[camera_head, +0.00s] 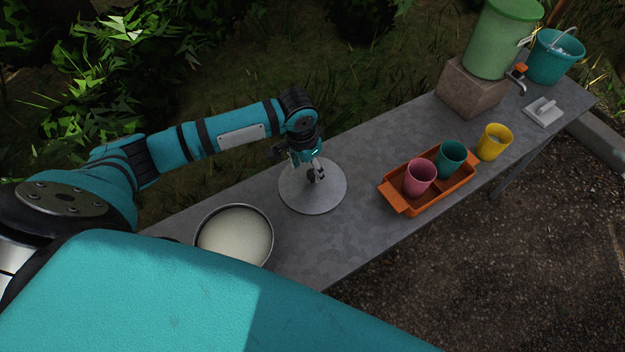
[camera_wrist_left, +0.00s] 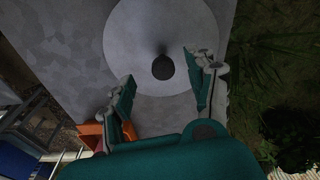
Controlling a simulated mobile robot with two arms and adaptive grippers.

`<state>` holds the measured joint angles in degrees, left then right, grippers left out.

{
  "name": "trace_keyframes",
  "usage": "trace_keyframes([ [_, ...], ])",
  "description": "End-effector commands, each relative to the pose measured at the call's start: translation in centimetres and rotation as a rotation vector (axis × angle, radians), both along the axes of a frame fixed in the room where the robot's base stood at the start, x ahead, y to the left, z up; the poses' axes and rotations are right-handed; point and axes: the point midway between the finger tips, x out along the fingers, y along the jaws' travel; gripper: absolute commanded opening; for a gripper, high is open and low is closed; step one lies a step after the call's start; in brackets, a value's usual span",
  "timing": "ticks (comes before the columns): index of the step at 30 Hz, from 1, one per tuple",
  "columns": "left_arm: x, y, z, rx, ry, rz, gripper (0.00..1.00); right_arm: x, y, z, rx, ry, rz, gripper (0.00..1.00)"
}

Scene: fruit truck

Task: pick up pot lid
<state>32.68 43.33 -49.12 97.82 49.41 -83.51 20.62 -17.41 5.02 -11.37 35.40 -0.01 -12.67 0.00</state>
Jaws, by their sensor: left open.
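The pot lid (camera_head: 322,199) is a flat grey disc lying on the grey table, with a small dark knob at its middle. In the left wrist view the lid (camera_wrist_left: 135,40) shows with its knob (camera_wrist_left: 163,67) between and just beyond the fingertips. My left gripper (camera_head: 316,172) is open and points down above the lid, close to the knob. In the left wrist view its two fingers (camera_wrist_left: 160,85) stand apart on either side of the knob; I cannot tell if they touch it. My right gripper is not in view.
A pot (camera_head: 200,228) with pale contents stands left of the lid. An orange tray (camera_head: 433,201) holds a pink cup (camera_head: 419,178) and a teal cup (camera_head: 451,159). A yellow cup (camera_head: 494,142), green dispenser (camera_head: 499,42) and teal bucket (camera_head: 551,60) stand farther right. Table between lid and tray is clear.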

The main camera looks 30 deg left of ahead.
Motion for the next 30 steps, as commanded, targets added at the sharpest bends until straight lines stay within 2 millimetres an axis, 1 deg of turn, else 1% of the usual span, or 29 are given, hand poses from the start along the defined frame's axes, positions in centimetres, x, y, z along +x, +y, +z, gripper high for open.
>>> trace_keyframes([
  [1,0.0,0.0,-0.4,0.001,0.002,0.000,0.57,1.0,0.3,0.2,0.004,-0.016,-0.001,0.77],
  [3,0.0,0.0,-0.8,0.001,0.001,-0.001,0.57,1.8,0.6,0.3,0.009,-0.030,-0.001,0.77],
  [6,0.3,-0.1,-1.3,0.001,0.002,0.000,0.57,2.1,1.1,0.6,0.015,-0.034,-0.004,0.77],
  [10,1.0,-0.2,-3.0,0.000,0.003,0.001,0.57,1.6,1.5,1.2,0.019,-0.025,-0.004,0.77],
  [15,1.4,-0.2,-5.3,0.002,0.002,0.000,0.57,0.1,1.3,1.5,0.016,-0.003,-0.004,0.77],
  [18,1.5,-0.2,-5.8,0.001,0.000,0.000,0.57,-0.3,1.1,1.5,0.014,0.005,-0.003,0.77],
  [24,1.5,-0.2,-5.9,0.001,0.000,0.000,0.57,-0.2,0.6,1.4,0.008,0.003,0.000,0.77],
  [26,1.5,-0.2,-5.9,0.001,0.000,0.000,0.51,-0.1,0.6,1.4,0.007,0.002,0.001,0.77],
  [30,1.5,-0.2,-5.9,0.001,0.000,0.000,0.32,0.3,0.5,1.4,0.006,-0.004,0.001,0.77],
])
